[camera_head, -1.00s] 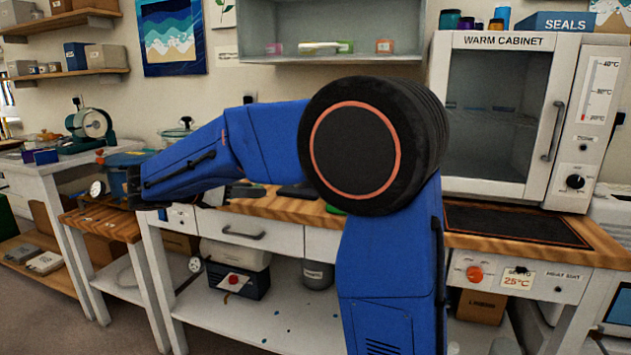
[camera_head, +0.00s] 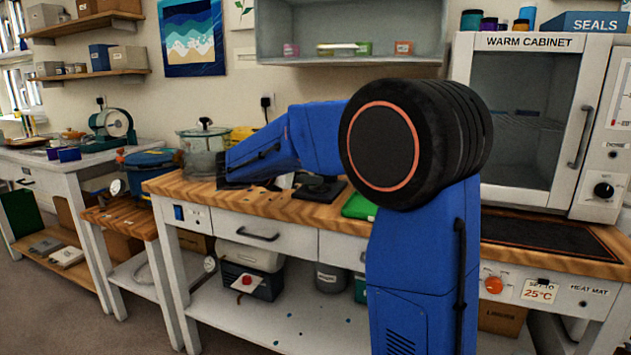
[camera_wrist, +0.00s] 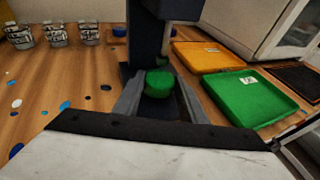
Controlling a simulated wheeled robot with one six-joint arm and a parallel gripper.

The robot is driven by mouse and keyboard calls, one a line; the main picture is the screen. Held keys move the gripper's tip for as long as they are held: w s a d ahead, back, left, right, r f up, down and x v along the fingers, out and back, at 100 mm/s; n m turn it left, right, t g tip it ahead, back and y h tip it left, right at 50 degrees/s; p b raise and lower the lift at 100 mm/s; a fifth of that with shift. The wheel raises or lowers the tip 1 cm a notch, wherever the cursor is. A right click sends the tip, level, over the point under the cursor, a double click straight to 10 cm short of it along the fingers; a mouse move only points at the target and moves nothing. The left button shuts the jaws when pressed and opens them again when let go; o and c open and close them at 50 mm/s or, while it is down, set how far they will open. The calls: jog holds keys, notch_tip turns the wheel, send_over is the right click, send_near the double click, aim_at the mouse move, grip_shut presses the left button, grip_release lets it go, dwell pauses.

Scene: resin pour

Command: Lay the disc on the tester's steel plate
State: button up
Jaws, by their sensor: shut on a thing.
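In the wrist view, my gripper (camera_wrist: 159,98) is shut on a small green disc (camera_wrist: 158,79), which shows between the two grey fingertips. The tester (camera_wrist: 160,20) is a dark upright stand straight ahead, with its column and head just beyond the disc. The disc is in front of the column, low near the tester's dark base. I cannot tell whether it touches anything below. The steel plate cannot be made out behind the disc and fingers. In the head view, the tester's black base (camera_head: 318,190) shows on the bench, and my arm hides my gripper.
Right of the tester are an orange tray (camera_wrist: 207,56) and a green tray (camera_wrist: 250,97). The warm cabinet (camera_head: 525,120) stands at the bench's right.

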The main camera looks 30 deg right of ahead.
jog(key=shift+w+d, duration=0.15)
jog(key=shift+d, duration=0.45)
jog(key=shift+w+d, duration=0.15)
jog(key=shift+d, duration=0.5)
jog(key=shift+w+d, duration=0.15)
jog(key=shift+d, duration=0.45)
jog(key=shift+a+f, duration=0.1)
jog(key=shift+f, duration=0.7)
jog(key=shift+f, duration=0.1)
jog(key=o, duration=1.1)
jog(key=shift+o, duration=0.2)
